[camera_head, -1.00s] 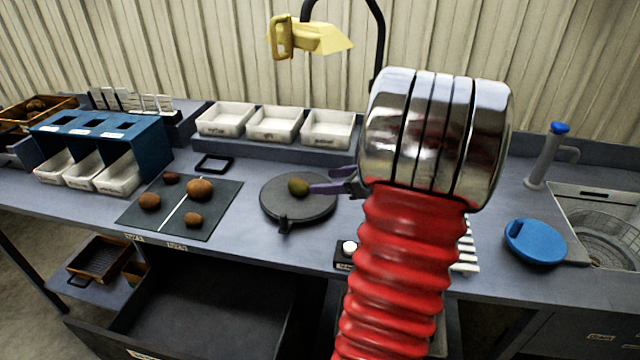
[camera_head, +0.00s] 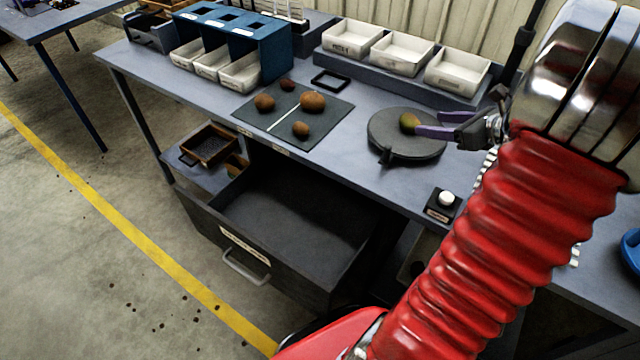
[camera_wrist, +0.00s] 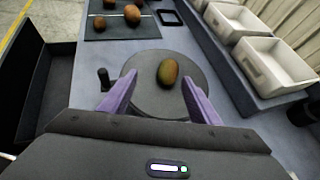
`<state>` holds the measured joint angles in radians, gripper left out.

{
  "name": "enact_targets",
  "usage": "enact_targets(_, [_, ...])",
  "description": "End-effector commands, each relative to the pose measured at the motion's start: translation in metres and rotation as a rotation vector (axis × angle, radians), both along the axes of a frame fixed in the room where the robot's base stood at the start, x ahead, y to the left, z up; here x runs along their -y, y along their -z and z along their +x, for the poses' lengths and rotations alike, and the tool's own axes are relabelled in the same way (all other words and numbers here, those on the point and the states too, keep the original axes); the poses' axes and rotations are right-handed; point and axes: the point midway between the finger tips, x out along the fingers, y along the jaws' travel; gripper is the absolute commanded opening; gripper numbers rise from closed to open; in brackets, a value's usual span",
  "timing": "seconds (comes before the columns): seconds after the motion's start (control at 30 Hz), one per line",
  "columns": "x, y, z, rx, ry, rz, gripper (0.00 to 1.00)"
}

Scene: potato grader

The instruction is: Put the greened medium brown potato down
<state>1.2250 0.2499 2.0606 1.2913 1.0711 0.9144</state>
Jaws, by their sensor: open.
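The greened brown potato (camera_head: 409,122) rests on the round dark turntable-like disc (camera_head: 385,150) on the bench. In the wrist view the potato (camera_wrist: 168,72) shows a green and brown skin and lies on the disc (camera_wrist: 160,103) between and just beyond my fingertips. My gripper (camera_head: 432,131) has purple fingers reaching in from the right at the potato. In the wrist view my gripper (camera_wrist: 157,92) is open, with a visible gap between each finger and the potato.
Several brown potatoes lie on a dark mat (camera_head: 325,125) left of the disc. White trays (camera_head: 403,53) stand behind it, and a blue sorter (camera_head: 232,40) at the back left. A small box with a white button (camera_head: 445,200) sits at the front edge. An open drawer (camera_head: 290,205) is below.

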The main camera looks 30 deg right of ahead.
Motion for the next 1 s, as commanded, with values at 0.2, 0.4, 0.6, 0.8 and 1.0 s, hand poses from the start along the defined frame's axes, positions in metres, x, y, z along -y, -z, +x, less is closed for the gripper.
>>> enact_targets(0.2, [-0.084,-0.015,0.027,-0.063,-0.281,-0.201,0.57])
enact_targets(0.4, [-0.171,-0.025,0.033,-0.11,-0.6,-0.444,0.57])
enact_targets(0.6, [-0.245,-0.031,0.022,-0.127,-0.912,-0.695,0.57])
enact_targets(0.8, [-0.304,-0.036,0.001,-0.117,-1.214,-0.958,0.57])
enact_targets(1.0, [-0.348,-0.04,-0.026,-0.083,-1.498,-1.234,0.57])
